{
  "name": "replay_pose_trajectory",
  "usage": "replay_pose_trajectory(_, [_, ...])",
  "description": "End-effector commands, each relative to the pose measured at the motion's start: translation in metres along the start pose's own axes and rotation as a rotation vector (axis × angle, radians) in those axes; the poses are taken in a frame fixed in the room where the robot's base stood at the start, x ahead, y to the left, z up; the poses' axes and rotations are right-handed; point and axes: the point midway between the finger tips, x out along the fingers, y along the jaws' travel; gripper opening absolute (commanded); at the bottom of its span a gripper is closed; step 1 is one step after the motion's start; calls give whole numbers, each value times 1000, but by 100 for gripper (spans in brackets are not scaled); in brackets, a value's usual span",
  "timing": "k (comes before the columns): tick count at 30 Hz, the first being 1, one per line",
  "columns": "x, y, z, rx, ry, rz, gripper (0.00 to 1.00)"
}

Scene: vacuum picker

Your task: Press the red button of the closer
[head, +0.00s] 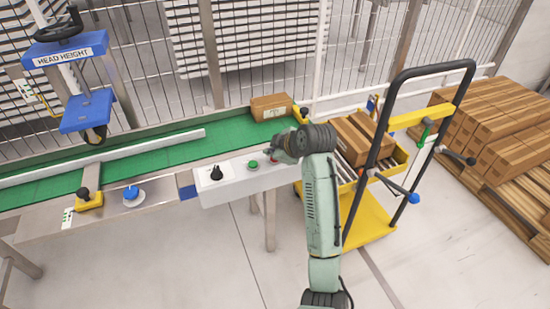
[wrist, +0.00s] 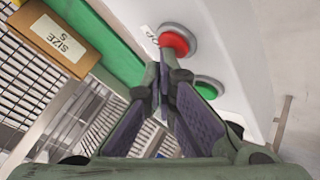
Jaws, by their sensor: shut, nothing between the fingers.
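The red button (wrist: 174,41) sits in a grey ring on the white control box (wrist: 225,40), beside the green button (wrist: 207,88). In the head view the control box (head: 235,186) is on the conveyor's near edge, with the green button (head: 253,164) and a black knob (head: 215,174) showing; my gripper mostly hides the red button (head: 273,159). My gripper (head: 277,150) is shut and empty over the box's right end. In the wrist view its tips (wrist: 162,82) appear just below the red button; I cannot tell whether they touch it.
A cardboard box (head: 270,107) lies on the green conveyor (head: 145,162). A yellow cart (head: 368,222) with a black handle and cartons stands right of my arm. A blue button (head: 131,193) is at the left. Stacked cartons (head: 490,120) are at the far right. Open floor lies in front.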

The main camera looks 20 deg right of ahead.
Motion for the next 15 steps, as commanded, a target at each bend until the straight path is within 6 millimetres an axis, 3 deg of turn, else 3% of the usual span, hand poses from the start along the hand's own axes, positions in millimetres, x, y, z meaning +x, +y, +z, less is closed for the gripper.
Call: replay_pose_trajectory(15, [-3,2,-2,1,-1,-1,0])
